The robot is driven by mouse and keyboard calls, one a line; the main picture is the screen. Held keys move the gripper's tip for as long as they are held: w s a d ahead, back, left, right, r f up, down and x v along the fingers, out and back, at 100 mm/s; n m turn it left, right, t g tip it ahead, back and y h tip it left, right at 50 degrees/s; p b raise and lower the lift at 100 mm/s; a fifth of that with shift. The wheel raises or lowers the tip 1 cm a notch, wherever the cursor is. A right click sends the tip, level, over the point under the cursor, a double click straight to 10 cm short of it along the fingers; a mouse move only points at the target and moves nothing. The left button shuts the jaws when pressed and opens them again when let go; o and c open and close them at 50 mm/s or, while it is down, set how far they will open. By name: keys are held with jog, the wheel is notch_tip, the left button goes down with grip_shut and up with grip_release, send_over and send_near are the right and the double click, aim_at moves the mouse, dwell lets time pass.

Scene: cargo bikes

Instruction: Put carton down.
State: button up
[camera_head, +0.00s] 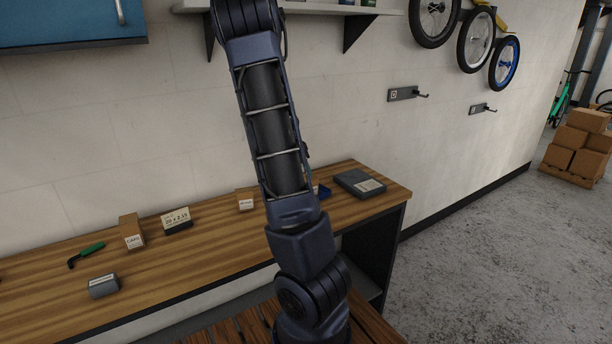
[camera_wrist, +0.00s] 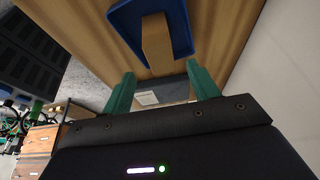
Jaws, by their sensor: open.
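In the wrist view a brown carton (camera_wrist: 156,45) sits at the blue tray (camera_wrist: 184,38), overlapping its near rim in the picture. Whether it rests fully on the tray's floor cannot be told. My gripper (camera_wrist: 161,70) is open, its two green fingers spread to either side of the carton's near end, with visible gaps. In the head view my arm hides the gripper and the carton. Only a small blue piece of the tray (camera_head: 323,191) shows beside my arm, on the wooden workbench (camera_head: 215,254).
A grey labelled box (camera_head: 360,184) lies right of the tray. Left on the bench are a cardboard box (camera_head: 131,231), a sign (camera_head: 176,218), a small carton (camera_head: 245,200), a green-handled tool (camera_head: 91,249) and a grey block (camera_head: 103,286). A wall shelf (camera_head: 325,9) hangs above.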

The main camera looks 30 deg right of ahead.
jog(key=s+a+r+n+t+y, duration=0.1)
jog(key=s+a+r+n+y, duration=0.1)
jog(key=s+a+r+n, duration=0.5)
jog(key=s+a+r+n+t+y, duration=0.2)
jog(key=s+a+r, duration=0.25)
jog(key=a, duration=0.55)
jog(key=s+a+r+n, duration=0.2)
jog(key=s+a+n, duration=0.2)
jog(key=s, duration=0.3)
jog(key=s+a+r+n+t, duration=0.1)
jog(key=s+a+r+n, duration=0.2)
jog(key=s+a+n, duration=0.2)
jog(key=s+a, duration=0.1)
jog(key=s, duration=0.1)
jog(key=shift+s+a+r+t, duration=0.3)
jog(key=shift+a+r, duration=0.05)
